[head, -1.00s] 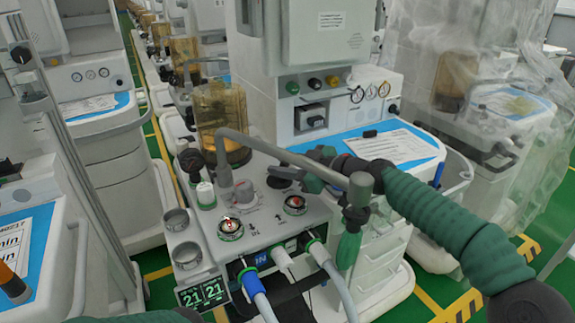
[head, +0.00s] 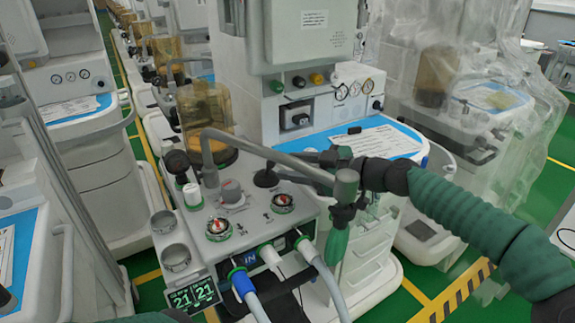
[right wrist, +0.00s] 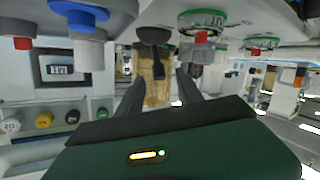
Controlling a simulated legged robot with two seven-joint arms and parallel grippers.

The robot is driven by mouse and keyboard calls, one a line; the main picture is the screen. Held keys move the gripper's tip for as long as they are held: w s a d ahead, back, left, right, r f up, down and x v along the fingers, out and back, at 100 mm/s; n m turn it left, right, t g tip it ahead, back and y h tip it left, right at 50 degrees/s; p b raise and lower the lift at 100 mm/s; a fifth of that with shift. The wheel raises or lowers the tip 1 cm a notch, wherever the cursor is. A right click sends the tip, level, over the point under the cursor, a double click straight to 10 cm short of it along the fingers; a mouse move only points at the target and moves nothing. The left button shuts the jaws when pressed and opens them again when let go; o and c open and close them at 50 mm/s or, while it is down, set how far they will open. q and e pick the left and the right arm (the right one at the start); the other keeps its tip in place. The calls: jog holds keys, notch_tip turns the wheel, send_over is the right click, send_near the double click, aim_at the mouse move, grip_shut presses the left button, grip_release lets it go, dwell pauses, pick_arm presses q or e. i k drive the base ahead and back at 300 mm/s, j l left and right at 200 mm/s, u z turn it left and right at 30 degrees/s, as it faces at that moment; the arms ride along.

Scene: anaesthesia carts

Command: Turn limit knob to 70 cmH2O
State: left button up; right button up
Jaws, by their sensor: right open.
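The anaesthesia cart's panel (head: 250,222) carries several knobs, and no limit label or number is readable. A black knob (head: 266,177) stands near its back right, a grey knob (head: 231,192) left of it. Two dials with red centres and green rims sit at the front left (head: 218,228) and at the right (head: 283,202). My right gripper (head: 308,159) is open and empty, right of the black knob and apart from it, partly behind a grey tube. The right wrist view shows its spread fingers (right wrist: 160,75) with a black knob (right wrist: 153,35) beyond the gap.
The grey tube (head: 265,152) arches across the panel in front of my right gripper. An amber canister (head: 207,112) stands behind the panel. Hoses (head: 325,285) leave its front. A blue-topped worktop (head: 400,140) lies behind my right arm.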

aim_at(230, 188)
jog(key=l, duration=0.75)
jog(key=k+l, duration=0.15)
jog(key=l, duration=0.6)
